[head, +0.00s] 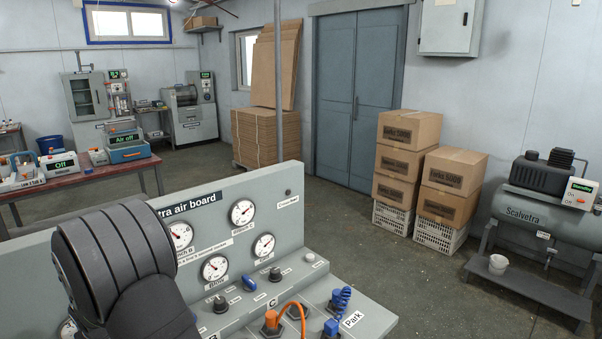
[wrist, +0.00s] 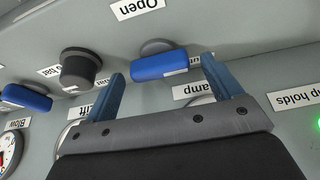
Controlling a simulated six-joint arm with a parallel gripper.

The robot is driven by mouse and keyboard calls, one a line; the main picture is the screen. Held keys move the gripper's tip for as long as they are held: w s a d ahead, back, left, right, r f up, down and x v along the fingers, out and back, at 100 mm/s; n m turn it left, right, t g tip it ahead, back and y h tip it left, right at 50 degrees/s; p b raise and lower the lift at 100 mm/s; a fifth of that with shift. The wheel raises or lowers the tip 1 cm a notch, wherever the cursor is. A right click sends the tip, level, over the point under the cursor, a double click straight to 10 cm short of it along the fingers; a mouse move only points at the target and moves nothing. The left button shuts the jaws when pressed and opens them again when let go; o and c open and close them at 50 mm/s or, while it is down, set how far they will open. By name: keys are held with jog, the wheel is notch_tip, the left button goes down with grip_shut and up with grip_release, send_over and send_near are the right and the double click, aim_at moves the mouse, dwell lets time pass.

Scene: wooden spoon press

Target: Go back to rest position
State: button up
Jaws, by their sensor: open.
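In the wrist view my gripper (wrist: 163,72) is open, with its two blue fingers spread apart. A blue lever handle (wrist: 160,68) shows between the fingertips; I cannot tell whether either finger touches it. The labels there appear upside down, one of them reading "Open" (wrist: 137,8). In the head view my dark arm covers the left part of the grey air board (head: 330,262), and my gripper is hidden. A label reading "Park" (head: 352,319) is on the board's lower ledge, at the right.
The board carries several gauges (head: 242,212), black knobs (head: 275,273), a blue lever (head: 249,283), an orange hose (head: 292,306) and a blue coiled hose (head: 341,300). Another blue handle (wrist: 26,97) is at the wrist view's left. Boxes (head: 405,145) and a compressor (head: 545,205) stand farther off.

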jog(key=v, duration=1.8)
jog(key=x, duration=1.8)
jog(key=shift+f, duration=0.1)
jog(key=shift+w+d+n+g+y, duration=0.1)
jog(key=shift+n+g+y, duration=0.45)
jog(key=shift+n, duration=1.45)
jog(key=shift+w+n+g+y, duration=0.15)
jog(key=shift+n+g, duration=0.4)
jog(key=shift+n, duration=0.7)
jog(key=shift+n+g+y, duration=0.1)
jog(key=shift+n+g, duration=0.4)
jog(key=shift+n, duration=0.75)
jog(key=shift+v, duration=1.1)
